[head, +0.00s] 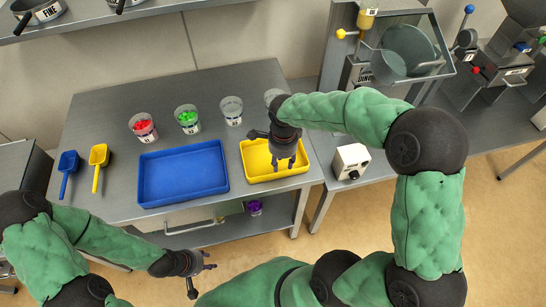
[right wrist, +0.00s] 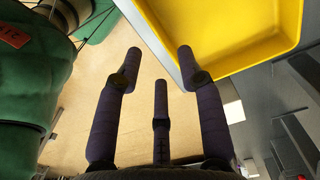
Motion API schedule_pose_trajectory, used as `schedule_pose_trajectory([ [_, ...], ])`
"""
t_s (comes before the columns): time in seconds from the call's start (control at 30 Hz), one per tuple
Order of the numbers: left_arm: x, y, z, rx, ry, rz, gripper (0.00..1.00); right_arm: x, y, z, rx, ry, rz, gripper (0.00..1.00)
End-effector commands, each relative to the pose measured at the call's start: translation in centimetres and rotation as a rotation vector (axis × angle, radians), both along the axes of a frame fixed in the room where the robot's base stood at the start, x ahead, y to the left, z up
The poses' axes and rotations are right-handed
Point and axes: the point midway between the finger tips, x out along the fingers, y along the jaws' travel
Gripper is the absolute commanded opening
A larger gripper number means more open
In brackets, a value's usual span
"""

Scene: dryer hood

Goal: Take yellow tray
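The yellow tray (head: 258,172) sits on the grey metal table near its right end, just right of the blue tray. My right gripper (head: 282,164) is over the tray's right part, fingers pointing down, and hides some of it. In the right wrist view the yellow tray (right wrist: 225,35) fills the upper right. There my right gripper (right wrist: 160,65) is open and empty, with one finger overlapping the tray's edge; I cannot tell whether it touches. My left gripper (head: 204,279) is open and empty in front of the table's front edge.
The blue tray (head: 183,172) lies left of the yellow one. Cups with red (head: 143,127) and green (head: 187,118) contents and a clear cup (head: 231,110) stand behind. Blue (head: 68,168) and yellow (head: 98,160) scoops lie left. A white box (head: 350,161) stands right.

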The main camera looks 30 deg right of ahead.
Motion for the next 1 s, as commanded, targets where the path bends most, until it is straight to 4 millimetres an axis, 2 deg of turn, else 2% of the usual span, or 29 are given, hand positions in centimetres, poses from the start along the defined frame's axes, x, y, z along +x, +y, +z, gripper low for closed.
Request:
schedule_pose_trajectory([
  [0.03, 0.0, 0.0, -0.4, 0.0, 0.0, 0.0, 0.4, -0.1, 0.0, -1.1, 0.0, 0.004, 0.0, 0.39],
  [0.1, 0.0, 0.0, -0.6, 0.0, 0.0, 0.0, 0.4, -0.1, 0.0, -2.1, 0.0, 0.003, 0.0, 0.39],
  [0.37, 0.0, 0.0, -0.9, 0.0, 0.0, 0.0, 0.4, 0.0, 0.2, -3.8, 0.0, 0.002, 0.003, 0.39],
  [0.67, 0.0, 0.0, -2.1, 0.0, 0.0, 0.0, 0.4, 0.1, 0.7, -7.8, 0.0, 0.002, 0.002, 0.39],
  [0.93, 0.0, 0.0, -2.1, 0.0, -0.001, 0.0, 0.4, 0.1, 0.7, -8.1, 0.001, 0.0, 0.002, 0.39],
  [0.97, 0.0, 0.0, -2.1, 0.0, 0.0, 0.0, 0.4, 0.1, 0.7, -8.1, 0.001, 0.0, 0.002, 0.33],
  [1.0, 0.0, 0.0, -2.1, 0.0, -0.001, 0.0, 0.4, 0.1, 0.7, -8.1, 0.001, 0.0, 0.002, 0.22],
])
